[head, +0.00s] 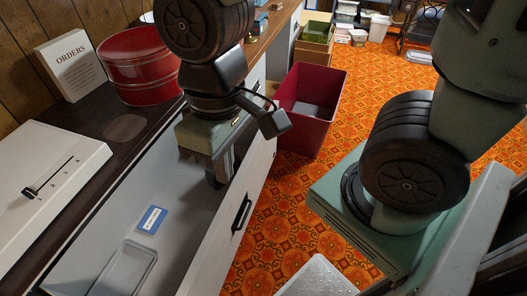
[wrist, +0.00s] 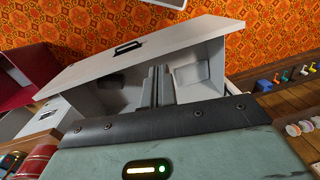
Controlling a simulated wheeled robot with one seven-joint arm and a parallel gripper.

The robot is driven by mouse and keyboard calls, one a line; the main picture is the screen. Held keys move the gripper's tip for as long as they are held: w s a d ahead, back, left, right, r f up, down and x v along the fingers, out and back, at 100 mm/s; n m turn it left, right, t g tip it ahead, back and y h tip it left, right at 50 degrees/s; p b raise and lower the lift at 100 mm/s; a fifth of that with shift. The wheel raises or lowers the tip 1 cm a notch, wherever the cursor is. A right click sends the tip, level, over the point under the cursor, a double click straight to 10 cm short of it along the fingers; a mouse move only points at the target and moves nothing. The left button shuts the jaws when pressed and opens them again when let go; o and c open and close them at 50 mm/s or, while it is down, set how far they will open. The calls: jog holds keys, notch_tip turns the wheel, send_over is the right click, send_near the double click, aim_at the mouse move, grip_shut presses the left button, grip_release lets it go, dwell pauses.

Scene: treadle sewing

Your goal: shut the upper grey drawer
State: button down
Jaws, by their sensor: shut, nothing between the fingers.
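The upper grey drawer (head: 258,170) stands pulled open, its pale front panel facing the orange floor, with a black bar handle (head: 241,213) on it. It also shows open in the wrist view (wrist: 205,38), with its handle (wrist: 128,47) on the outer face. A blue-and-white packet (head: 152,219) and a clear shallow tray (head: 124,268) lie inside. My gripper (head: 218,178) is shut and empty, over the drawer's inner side, behind the front panel. In the wrist view the fingers (wrist: 158,88) point into the drawer opening. I cannot tell whether they touch the panel.
A dark countertop holds a red round tin (head: 139,68), an ORDERS box (head: 72,64) and a white machine with a slider (head: 50,180). A dark red bin (head: 308,105) stands on the floor beyond the drawer.

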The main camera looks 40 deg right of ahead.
jog(key=w+d+f+m+t+y+b, duration=0.1)
jog(key=w+d+f+m+y+b, duration=0.2)
jog(key=w+d+f+m+b, duration=0.55)
jog(key=w+d+f+m+t+y+b, duration=0.1)
jog(key=w+d+f+m+y+b, duration=0.2)
jog(key=d+f+m, duration=0.65)
jog(key=w+d+f+m+t+h+b, duration=0.1)
jog(key=d+f+m+t+b, duration=0.15)
jog(key=d+m, duration=0.7)
jog(key=d+f+m+t+h+b, duration=0.15)
jog(key=d+m+t+b, duration=0.25)
jog(key=d+m, duration=0.55)
jog(key=w+a+f+n+b, duration=0.1)
jog(key=w+a+f+b, duration=0.2)
jog(key=w+f, duration=0.3)
jog(key=shift+w+a+f+n+b, duration=0.4)
jog(key=shift+w+a, duration=0.15)
jog(key=shift+w, duration=1.35)
